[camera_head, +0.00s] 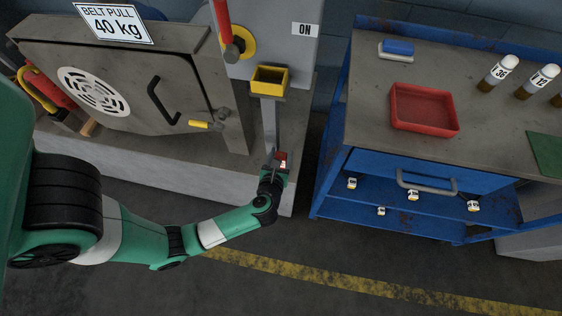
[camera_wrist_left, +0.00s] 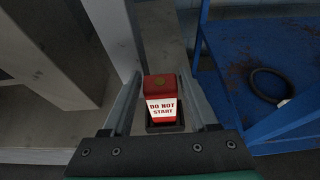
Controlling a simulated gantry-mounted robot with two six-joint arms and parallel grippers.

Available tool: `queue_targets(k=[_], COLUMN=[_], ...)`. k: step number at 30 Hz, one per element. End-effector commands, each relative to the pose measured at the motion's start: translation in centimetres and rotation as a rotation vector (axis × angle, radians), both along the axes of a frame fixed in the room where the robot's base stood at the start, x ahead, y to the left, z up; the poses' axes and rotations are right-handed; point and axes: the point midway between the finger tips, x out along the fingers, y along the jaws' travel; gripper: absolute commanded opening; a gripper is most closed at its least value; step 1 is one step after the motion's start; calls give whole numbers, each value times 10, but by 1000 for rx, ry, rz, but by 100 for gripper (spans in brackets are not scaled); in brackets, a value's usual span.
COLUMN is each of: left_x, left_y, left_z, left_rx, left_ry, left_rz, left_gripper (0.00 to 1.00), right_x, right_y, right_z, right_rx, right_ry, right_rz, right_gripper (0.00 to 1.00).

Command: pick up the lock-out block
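The lock-out block is a small red block (camera_wrist_left: 160,84) with a white "DO NOT START" label. In the left wrist view it stands between the two fingers of my left gripper (camera_wrist_left: 160,100), with its label towards the camera. A dark part shows at its lower end. I cannot tell whether both fingers press on it or only stand around it. In the head view, my left gripper (camera_head: 277,160) is at the foot of a grey post, with the red block (camera_head: 282,157) at its fingertips. My right gripper is not in view.
A yellow open-topped holder (camera_head: 268,80) is on the post above my gripper. A grey machine (camera_head: 120,90) with a door handle stands on the left. A blue workbench (camera_head: 335,165) on the right carries a red tray (camera_head: 422,108) and vials. Clear floor lies in front.

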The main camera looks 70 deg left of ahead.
Motion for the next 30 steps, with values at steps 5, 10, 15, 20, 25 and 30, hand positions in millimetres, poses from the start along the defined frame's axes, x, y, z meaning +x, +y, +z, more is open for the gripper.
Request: queue_targets(k=[5,10,15,20,25,30], left_x=[0,0,0,0,0,-11], left_y=[0,0,0,0,0,-9], left_z=[0,0,0,3,20,57], left_rx=[0,0,0,0,0,-1], left_ry=[0,0,0,-1,-2,-1], left_rz=[0,0,0,0,-1,-5], left_gripper=[25,0,0,0,0,0], right_x=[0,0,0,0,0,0], right_y=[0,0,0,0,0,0], right_z=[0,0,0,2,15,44], right_rx=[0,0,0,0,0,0], right_ry=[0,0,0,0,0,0], right_rz=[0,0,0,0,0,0], right_gripper=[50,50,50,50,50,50])
